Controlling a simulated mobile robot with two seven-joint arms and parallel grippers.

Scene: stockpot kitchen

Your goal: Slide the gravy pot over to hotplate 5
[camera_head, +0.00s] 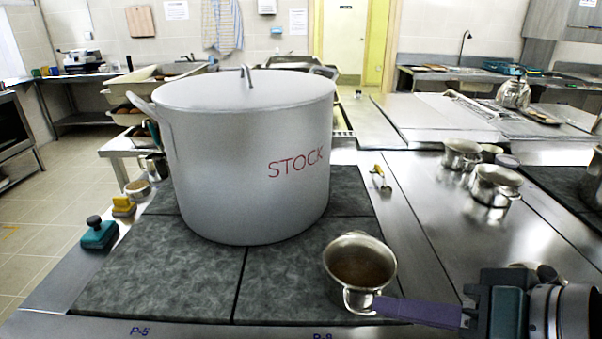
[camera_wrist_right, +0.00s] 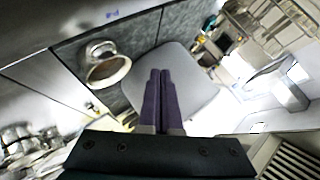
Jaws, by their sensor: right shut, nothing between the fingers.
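The gravy pot (camera_head: 360,263) is a small metal pot with brown liquid inside. It stands on the front right dark hotplate, whose edge label reads like P-8; it also shows in the right wrist view (camera_wrist_right: 107,70). The front left hotplate (camera_head: 160,280) carries the label P-5, and its front part is bare. My right gripper (camera_head: 378,305) is shut and empty, its purple fingers beside the pot's near right side in the head view. In the wrist view its fingertips (camera_wrist_right: 160,72) are to the right of the pot; I cannot tell whether they touch it. My left gripper is not in view.
A large lidded stockpot (camera_head: 250,155) marked STOCK covers much of the rear hotplates and reaches onto the front ones. A teal object (camera_head: 99,234) and a yellow one (camera_head: 123,206) sit at the left edge. Small metal pots (camera_head: 495,184) stand on the right counter.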

